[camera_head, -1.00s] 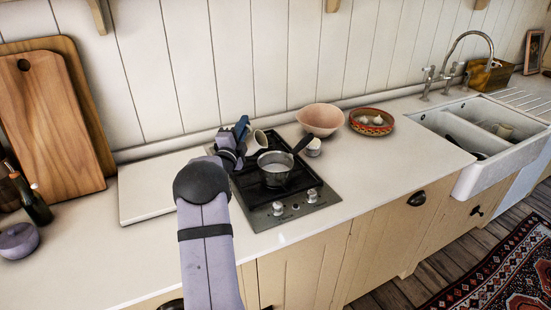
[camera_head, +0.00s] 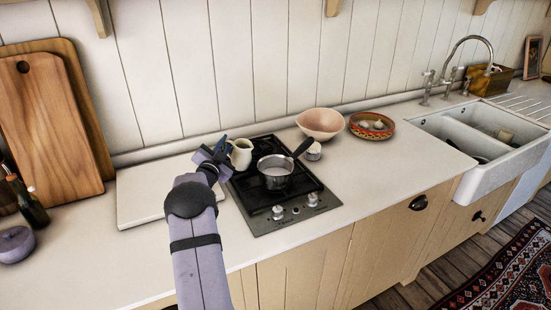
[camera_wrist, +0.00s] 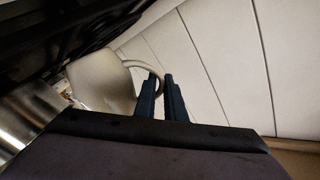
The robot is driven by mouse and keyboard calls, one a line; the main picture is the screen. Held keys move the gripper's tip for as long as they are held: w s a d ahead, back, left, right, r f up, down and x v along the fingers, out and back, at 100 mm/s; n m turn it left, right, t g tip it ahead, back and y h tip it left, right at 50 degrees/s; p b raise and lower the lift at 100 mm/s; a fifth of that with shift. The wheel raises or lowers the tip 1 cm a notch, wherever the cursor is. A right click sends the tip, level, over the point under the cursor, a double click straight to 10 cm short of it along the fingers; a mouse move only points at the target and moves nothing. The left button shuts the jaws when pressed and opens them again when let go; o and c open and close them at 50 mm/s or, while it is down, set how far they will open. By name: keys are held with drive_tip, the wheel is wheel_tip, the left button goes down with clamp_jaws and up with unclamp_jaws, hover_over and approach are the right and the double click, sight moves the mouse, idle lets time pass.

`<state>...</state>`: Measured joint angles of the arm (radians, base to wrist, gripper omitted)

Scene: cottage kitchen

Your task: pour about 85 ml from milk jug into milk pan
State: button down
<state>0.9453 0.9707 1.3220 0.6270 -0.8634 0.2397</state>
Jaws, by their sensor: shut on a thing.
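The cream milk jug (camera_head: 241,155) is near upright at the left rear of the hob, beside the pan. My gripper (camera_head: 221,146) is left of the jug and shut on its handle. In the wrist view the fingers (camera_wrist: 162,96) close around the handle of the jug (camera_wrist: 103,82); its contents are hidden. The steel milk pan (camera_head: 276,180) stands on the hob with its dark handle pointing to the back right. Pale liquid shows inside the pan. A metal side, probably the pan's (camera_wrist: 32,115), shows at the left of the wrist view.
The black hob (camera_head: 262,205) has knobs along its front. A pink bowl (camera_head: 320,122), a small white pot (camera_head: 313,152) and a patterned dish (camera_head: 371,129) stand to the right. A pale board (camera_head: 150,192) lies left of the hob. The wall is close behind.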

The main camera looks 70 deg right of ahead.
drive_tip(key=shift+w+r+n+p, duration=0.3)
drive_tip(key=shift+r+n+p, duration=0.1)
drive_tip(key=shift+r+p, duration=0.15)
drive_tip(key=shift+w+r+n+p, duration=0.2)
drive_tip(key=shift+w+n+p, duration=0.2)
drive_tip(key=shift+n+p, duration=0.3)
drive_tip(key=shift+w, duration=0.1)
